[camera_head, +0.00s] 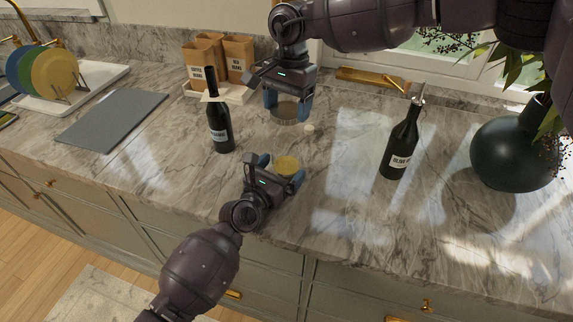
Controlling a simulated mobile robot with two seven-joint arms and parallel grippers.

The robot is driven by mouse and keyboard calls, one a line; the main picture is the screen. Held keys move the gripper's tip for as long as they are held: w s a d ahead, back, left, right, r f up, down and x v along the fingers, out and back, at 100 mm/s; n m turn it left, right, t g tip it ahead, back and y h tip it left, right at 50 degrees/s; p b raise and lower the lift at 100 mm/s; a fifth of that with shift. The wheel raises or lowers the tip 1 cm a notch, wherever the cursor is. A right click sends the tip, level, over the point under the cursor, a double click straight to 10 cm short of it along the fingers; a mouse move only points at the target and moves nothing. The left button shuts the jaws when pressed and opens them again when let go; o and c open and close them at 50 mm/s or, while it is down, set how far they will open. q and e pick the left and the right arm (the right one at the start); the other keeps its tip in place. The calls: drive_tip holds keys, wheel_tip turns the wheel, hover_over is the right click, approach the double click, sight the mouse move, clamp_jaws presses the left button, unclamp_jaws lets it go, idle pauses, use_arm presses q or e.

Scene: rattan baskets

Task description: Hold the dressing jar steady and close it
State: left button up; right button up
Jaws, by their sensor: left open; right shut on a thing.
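My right gripper (288,104) is beyond the jar, pointing down, shut on a round greyish piece that looks like the jar's lid (287,114). The lid is apart from the jar. Its upper part is partly hidden by the fingers.
A dark bottle (221,134) stands left of the grippers, and an olive oil bottle (400,145) stands to the right. A small pale round thing (309,129) lies beside the lid.

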use_arm(q)
drive_tip(key=shift+x, duration=1.1)
drive_tip(key=c, duration=1.3)
use_arm(e)
hover_over(286, 148)
drive_tip(key=shift+w+d+f, duration=0.1)
drive_tip(key=shift+f, duration=1.15)
drive_tip(key=shift+w+f, duration=0.1)
drive_tip(key=shift+f, duration=1.15)
drive_tip(key=shift+f, duration=0.9)
drive_tip(key=shift+f, duration=0.55)
